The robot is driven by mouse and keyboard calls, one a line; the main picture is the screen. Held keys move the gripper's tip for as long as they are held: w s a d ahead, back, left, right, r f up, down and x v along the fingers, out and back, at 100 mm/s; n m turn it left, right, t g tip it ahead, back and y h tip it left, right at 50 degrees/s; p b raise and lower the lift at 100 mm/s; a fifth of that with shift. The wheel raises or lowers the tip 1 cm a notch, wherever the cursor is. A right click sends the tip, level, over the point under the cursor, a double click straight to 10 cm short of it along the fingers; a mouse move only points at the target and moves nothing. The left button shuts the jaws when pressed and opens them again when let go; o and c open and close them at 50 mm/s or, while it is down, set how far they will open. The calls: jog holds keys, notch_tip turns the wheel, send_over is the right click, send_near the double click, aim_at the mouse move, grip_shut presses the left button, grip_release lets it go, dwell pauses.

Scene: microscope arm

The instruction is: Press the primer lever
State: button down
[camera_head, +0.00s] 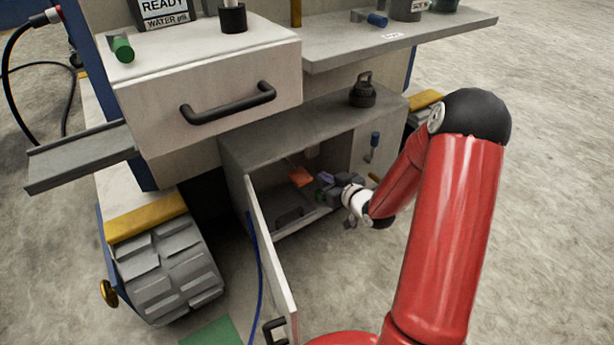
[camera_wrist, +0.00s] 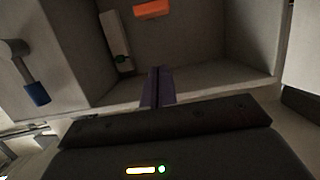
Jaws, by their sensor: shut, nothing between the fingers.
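An orange paddle (camera_head: 300,176) hangs inside the open cabinet, and its lower part shows at the top edge of the wrist view (camera_wrist: 152,9). It looks like the primer lever, though no label is readable. My gripper (camera_head: 325,179) is at the cabinet opening, just right of the paddle and apart from it. In the wrist view, its two purple fingers (camera_wrist: 157,86) are together and empty, pointing into the cabinet below the orange paddle.
The cabinet door (camera_head: 272,262) stands open in front. A blue-handled lever (camera_head: 375,139) is on the cabinet's right front; it also shows in the wrist view (camera_wrist: 36,92). A grey block with a green light (camera_wrist: 117,42) stands inside.

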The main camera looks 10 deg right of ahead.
jog(key=x, duration=1)
jog(key=b, duration=0.1)
send_near(292, 169)
jog(key=shift+w+a, duration=0.2)
jog(key=shift+w, duration=0.9)
